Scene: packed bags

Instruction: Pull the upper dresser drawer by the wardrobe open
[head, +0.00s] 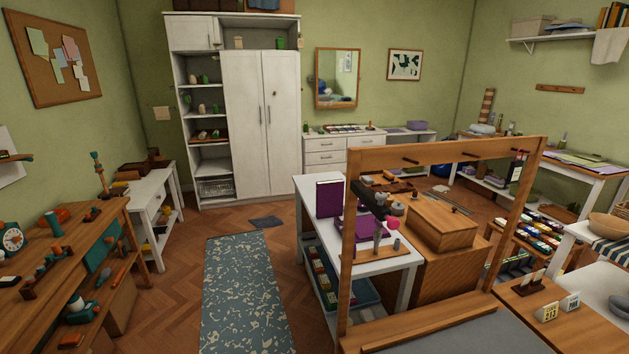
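The white wardrobe (246,118) stands at the back wall, with open shelves on its left and two closed doors. A white dresser (306,150) stands just to its right under a mirror. Its upper drawer (325,145) is the top one of a stack in the left column and looks shut. Another drawer front (361,141) shows at the same height to the right. The lower right part of the dresser is hidden behind things in front. Neither of my grippers is in view.
A white table (325,233) with a purple book (329,198) and a wooden frame (346,255) stand in front of the dresser. A patterned blue rug (243,295) lies on open floor at centre left. A small dark mat (266,222) lies before the wardrobe. A wooden bench (105,215) lines the left.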

